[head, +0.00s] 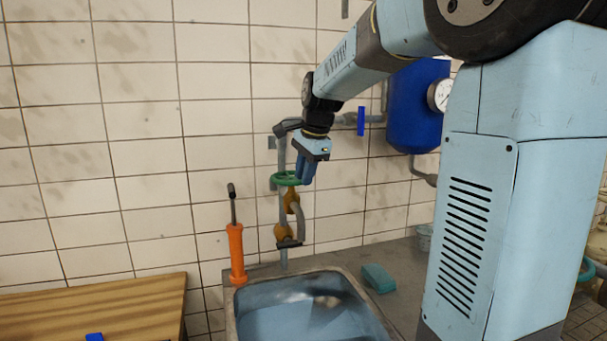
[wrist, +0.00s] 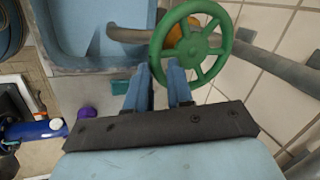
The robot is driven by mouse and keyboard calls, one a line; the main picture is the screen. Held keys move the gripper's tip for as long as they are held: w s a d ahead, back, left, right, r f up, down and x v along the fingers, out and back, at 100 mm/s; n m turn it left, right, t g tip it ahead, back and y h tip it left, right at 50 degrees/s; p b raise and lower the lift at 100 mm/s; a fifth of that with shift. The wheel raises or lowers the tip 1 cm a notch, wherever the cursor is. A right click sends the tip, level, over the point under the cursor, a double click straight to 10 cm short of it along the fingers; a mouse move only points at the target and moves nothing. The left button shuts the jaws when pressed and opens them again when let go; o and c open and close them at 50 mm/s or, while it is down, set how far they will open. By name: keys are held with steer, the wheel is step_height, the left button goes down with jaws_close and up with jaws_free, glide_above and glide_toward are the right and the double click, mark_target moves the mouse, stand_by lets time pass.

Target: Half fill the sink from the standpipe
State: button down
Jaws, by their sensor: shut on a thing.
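The standpipe (head: 283,218) is a grey pipe on the tiled wall with brass fittings and a bent spout (head: 290,243) above the sink's back edge. Its green handwheel (head: 284,180) also shows in the wrist view (wrist: 190,42). My gripper (head: 305,178) comes down from above at the wheel's right side. In the wrist view its two fingers (wrist: 160,70) are at the wheel's near rim, shut on it. The sink (head: 232,304) has a blue basin with a pale bright patch inside. I cannot tell the water level or whether water is running.
A teal block (head: 378,277) lies on the counter right of the sink. A blue tank (head: 415,110) with a gauge and a blue lever (head: 361,121) are on the wall. A wooden table (head: 90,310) stands at left.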

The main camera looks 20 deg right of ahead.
steer(key=shift+d+f, duration=0.1)
steer(key=shift+f, duration=0.1)
steer(key=shift+w+d+f+n+g+y, duration=0.1)
steer(key=shift+w+d+n+g+y, duration=0.2)
steer(key=shift+n, duration=0.65)
steer(key=shift+w+d+r+n+g+y, duration=0.15)
steer(key=shift+d+n, duration=0.2)
steer(key=shift+n, duration=0.55)
steer(key=shift+w+d+f+n+g+y, duration=0.15)
steer(key=shift+w+d+n+y, duration=0.15)
steer(key=shift+n, duration=0.65)
steer(key=shift+s, duration=0.1)
steer(key=c, duration=1.1)
jaws_free()
steer(key=shift+r, duration=0.25)
